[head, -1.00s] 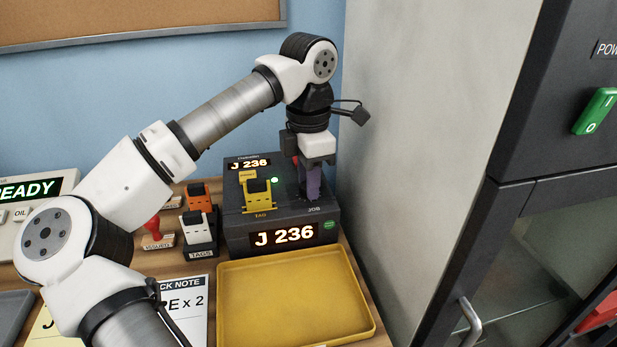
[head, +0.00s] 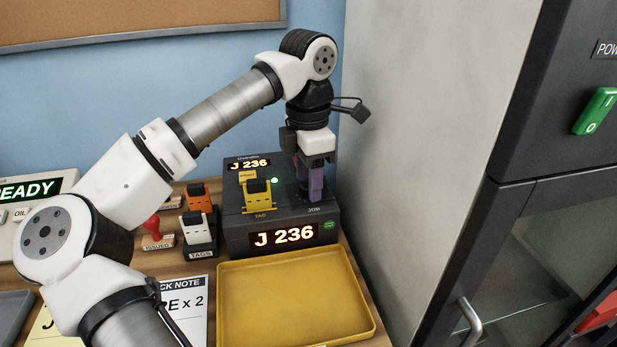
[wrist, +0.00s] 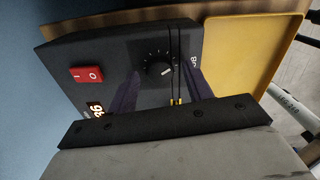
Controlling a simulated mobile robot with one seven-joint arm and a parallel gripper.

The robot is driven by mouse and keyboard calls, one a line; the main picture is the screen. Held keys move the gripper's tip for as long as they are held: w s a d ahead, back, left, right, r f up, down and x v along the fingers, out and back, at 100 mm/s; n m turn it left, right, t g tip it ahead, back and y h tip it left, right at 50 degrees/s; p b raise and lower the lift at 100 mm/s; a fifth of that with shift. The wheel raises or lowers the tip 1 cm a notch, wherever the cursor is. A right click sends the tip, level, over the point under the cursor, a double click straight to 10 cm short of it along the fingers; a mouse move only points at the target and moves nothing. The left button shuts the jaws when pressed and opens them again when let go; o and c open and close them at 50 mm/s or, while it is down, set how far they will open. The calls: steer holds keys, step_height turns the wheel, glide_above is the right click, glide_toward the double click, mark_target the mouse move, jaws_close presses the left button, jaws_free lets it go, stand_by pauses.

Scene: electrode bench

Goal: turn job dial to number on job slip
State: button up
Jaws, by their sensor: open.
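The dark job box (head: 240,236) shows J 236 on its front display (head: 284,235) and on a smaller upper display (head: 248,164). In the wrist view the round job dial (wrist: 159,69), dark with a pale pointer mark, sits on the box top inside a ring of ticks. My gripper (head: 309,194) points down over the dial, open. Its purple fingers stand on either side of the dial in the wrist view; I cannot tell whether they touch it. In the head view the gripper hides the dial. A yellow paper (head: 48,328), perhaps the job slip, shows only a J; my arm covers the rest.
A yellow tag (head: 257,193) stands in the box beside a green light. A red switch (wrist: 86,74) is near the dial in the wrist view. A yellow tray (head: 295,300) lies in front, tag holders (head: 198,232) stand left, and a grey cabinet wall (head: 400,150) rises close on the right.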

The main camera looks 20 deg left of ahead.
step_height(320, 180, up, 13)
steer(key=shift+r, duration=0.2)
steer(key=shift+s+f, duration=0.1)
stand_by(0.5)
